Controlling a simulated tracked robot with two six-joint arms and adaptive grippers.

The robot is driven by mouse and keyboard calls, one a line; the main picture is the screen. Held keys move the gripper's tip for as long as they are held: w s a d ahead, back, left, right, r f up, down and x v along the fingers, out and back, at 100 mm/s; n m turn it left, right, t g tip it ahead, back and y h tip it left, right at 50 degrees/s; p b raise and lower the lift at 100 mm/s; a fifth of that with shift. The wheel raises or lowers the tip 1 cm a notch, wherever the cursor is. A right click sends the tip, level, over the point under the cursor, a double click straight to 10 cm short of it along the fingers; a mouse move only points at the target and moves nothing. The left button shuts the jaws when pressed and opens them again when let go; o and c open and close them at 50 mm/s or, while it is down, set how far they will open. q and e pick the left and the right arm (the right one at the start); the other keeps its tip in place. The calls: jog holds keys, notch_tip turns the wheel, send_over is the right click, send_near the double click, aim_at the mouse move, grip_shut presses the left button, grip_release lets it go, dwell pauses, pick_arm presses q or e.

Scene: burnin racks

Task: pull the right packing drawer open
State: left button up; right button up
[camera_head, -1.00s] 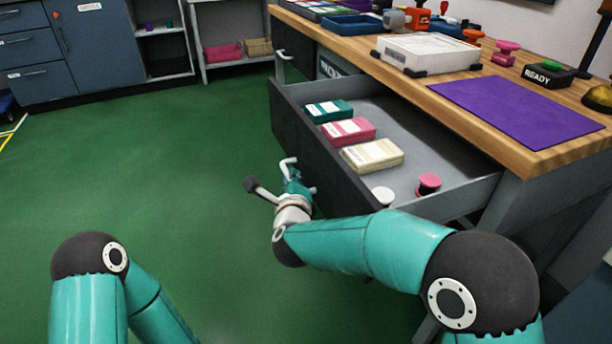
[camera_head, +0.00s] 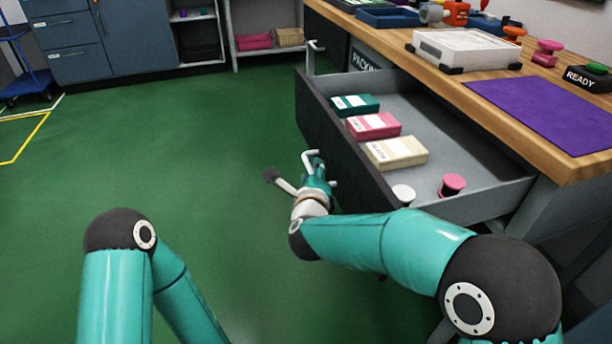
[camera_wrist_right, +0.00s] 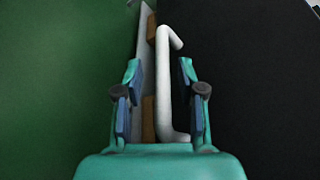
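The packing drawer (camera_head: 345,150) stands pulled out from under the wooden bench, its dark front facing left. Inside lie a teal box (camera_head: 356,104), a pink box (camera_head: 373,126), a cream box (camera_head: 395,152), a white spool (camera_head: 403,194) and a pink spool (camera_head: 452,185). My right gripper (camera_head: 316,172) is at the drawer's pale handle (camera_head: 308,158). In the right wrist view the handle (camera_wrist_right: 165,85) stands between the two fingers (camera_wrist_right: 163,95), with gaps on both sides, so the gripper looks open around it. My left gripper is out of view; only its arm shows.
The wooden bench top (camera_head: 440,75) carries a white tray (camera_head: 466,48) and a purple mat (camera_head: 545,110). A second handle (camera_head: 312,55) is on the unit farther back. Blue cabinets (camera_head: 75,45) and a blue cart (camera_head: 28,80) stand behind. The green floor (camera_head: 220,160) to the left is clear.

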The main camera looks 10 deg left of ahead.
jog(key=shift+s, duration=0.1)
jog(key=shift+s+r, duration=0.2)
jog(key=shift+s, duration=0.05)
jog(key=v, duration=1.1)
jog(key=shift+s, duration=0.15)
jog(key=shift+d+f, duration=0.1)
jog(key=shift+f, duration=0.1)
